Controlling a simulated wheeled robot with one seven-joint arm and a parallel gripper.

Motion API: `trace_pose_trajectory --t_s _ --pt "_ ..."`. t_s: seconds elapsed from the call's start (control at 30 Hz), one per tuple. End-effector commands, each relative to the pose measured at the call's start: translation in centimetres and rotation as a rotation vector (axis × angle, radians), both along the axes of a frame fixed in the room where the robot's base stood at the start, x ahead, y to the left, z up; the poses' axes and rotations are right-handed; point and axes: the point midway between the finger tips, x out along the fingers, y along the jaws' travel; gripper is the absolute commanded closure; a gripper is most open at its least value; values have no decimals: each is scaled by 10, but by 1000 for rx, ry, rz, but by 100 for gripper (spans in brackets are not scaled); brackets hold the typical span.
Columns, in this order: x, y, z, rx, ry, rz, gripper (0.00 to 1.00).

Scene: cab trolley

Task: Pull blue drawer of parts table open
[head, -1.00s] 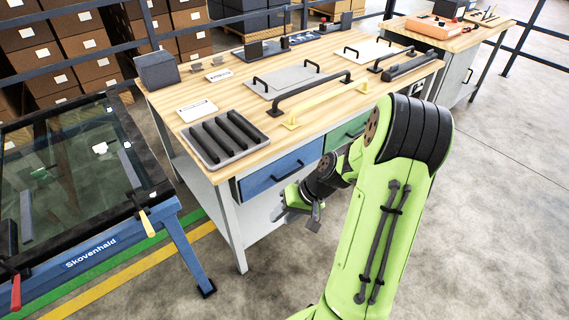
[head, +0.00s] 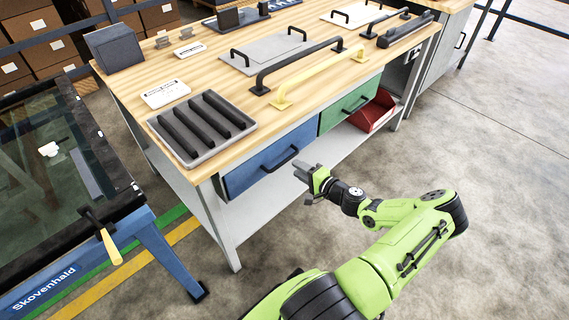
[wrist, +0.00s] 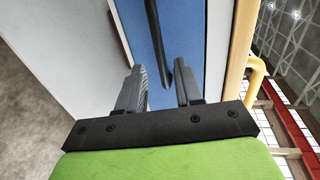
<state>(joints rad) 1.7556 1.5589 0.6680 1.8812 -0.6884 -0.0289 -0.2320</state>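The blue drawer (head: 262,165) is at the front of the wooden-topped parts table (head: 207,166), at its left end, and looks shut. Its dark bar handle (head: 281,160) runs across the drawer front. My gripper (head: 299,171) is in front of the drawer, close to the right end of the handle. In the wrist view the blue drawer front (wrist: 188,50) lies ahead, and the two dark fingers (wrist: 163,87) are apart. The handle (wrist: 158,45) shows beyond them, with its end between the fingertips in the picture. I cannot tell whether they touch it.
A green drawer (head: 348,103) is right of the blue one, with a red bin (head: 374,112) beyond. A grey slotted tray (head: 243,139) and a yellow handle (head: 318,76) lie on the tabletop. A blue-framed glass-topped stand (head: 150,243) is at left. The floor at right is clear.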

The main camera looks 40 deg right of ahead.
Motion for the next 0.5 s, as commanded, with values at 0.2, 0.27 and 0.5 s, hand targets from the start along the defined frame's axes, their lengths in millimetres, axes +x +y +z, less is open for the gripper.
trace_pose_trajectory --t_s 0.2,0.27,0.5 --pt "51 3 -13 0 0 3 65" --pt "60 3 -15 1 0 3 65" --pt "74 2 -15 0 2 0 65"
